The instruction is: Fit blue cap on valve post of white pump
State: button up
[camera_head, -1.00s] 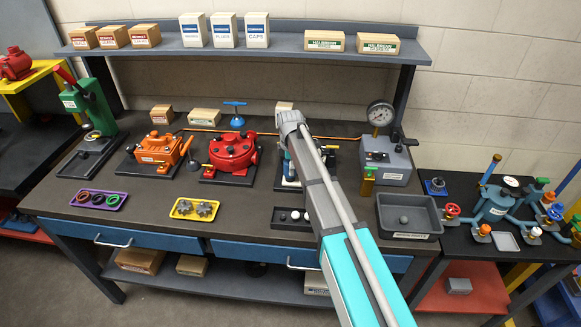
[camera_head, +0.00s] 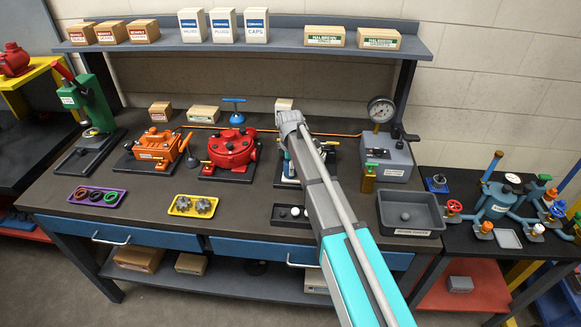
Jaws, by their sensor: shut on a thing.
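The white pump (camera_head: 288,180) stands on a dark base near the middle of the bench. My arm crosses in front of it, so only parts of the pump show on either side. A small blue patch shows beside the arm just above the pump; I cannot tell whether it is the blue cap or part of the pump. The valve post cannot be made out. The end of my arm is above the pump, and my gripper's fingers are hidden behind the arm.
A red pump (camera_head: 231,150) and an orange pump (camera_head: 156,146) stand to the left. A dark parts tray (camera_head: 281,224) lies in front, partly behind my arm. A grey bin (camera_head: 409,228) and a gauge unit (camera_head: 388,160) are to the right.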

jog(key=shift+f+b, duration=0.35)
jog(key=shift+f, duration=0.05)
jog(key=o, duration=1)
jog(key=shift+o, duration=0.2)
jog(key=shift+r, duration=0.15)
jog(key=shift+r+p, duration=2.9)
jog(key=shift+p, duration=0.15)
jog(key=shift+f, duration=0.2)
